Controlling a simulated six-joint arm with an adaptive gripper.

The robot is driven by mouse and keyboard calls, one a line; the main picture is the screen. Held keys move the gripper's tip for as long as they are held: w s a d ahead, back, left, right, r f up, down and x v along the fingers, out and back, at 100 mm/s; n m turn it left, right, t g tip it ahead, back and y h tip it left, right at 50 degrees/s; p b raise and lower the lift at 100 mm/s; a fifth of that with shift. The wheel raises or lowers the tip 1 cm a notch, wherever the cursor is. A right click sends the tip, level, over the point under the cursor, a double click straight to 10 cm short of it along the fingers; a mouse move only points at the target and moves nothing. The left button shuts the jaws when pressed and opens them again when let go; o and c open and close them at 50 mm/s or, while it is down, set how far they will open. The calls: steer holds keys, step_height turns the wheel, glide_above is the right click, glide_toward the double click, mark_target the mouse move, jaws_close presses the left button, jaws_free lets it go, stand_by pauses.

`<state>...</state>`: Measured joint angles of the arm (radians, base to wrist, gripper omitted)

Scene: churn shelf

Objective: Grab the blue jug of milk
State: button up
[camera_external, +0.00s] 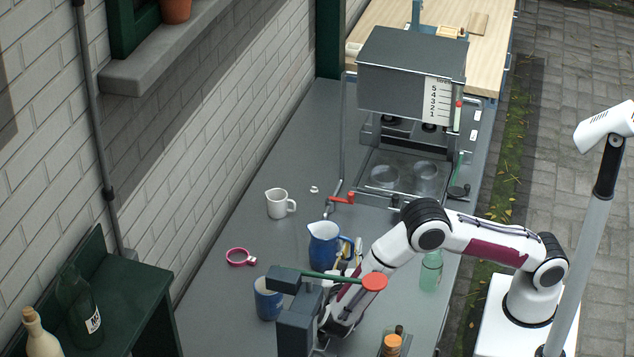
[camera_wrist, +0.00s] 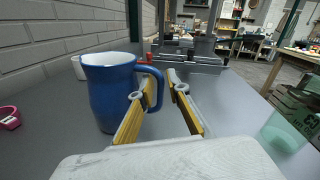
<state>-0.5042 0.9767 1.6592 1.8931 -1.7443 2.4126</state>
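The blue jug (camera_external: 323,247) stands upright on the grey counter, its pale inside showing at the top. In the wrist view the jug (camera_wrist: 108,95) is close on the left, its handle pointing right toward my fingers. My gripper (camera_external: 351,256) is low over the counter, just right of the jug. In the wrist view my gripper (camera_wrist: 160,85) has its two yellow fingers apart, with the handle's outer curve between them. The left finger overlaps the handle; I cannot tell whether it passes through the loop or touches it. The jug's contents are hidden.
A blue mug (camera_external: 266,302) and a grey post with a red-knobbed lever (camera_external: 374,282) stand nearer the camera. A small white jug (camera_external: 277,204) and a pink ring (camera_external: 240,257) lie left. A green glass (camera_external: 431,272) is right. A dark machine (camera_external: 410,75) stands behind.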

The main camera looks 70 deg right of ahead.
steer(key=shift+w+d, duration=0.1)
steer(key=shift+d, duration=0.4)
jaws_close()
steer(key=shift+r, duration=0.4)
steer(key=shift+r, duration=4.5)
steer(key=shift+r, duration=0.15)
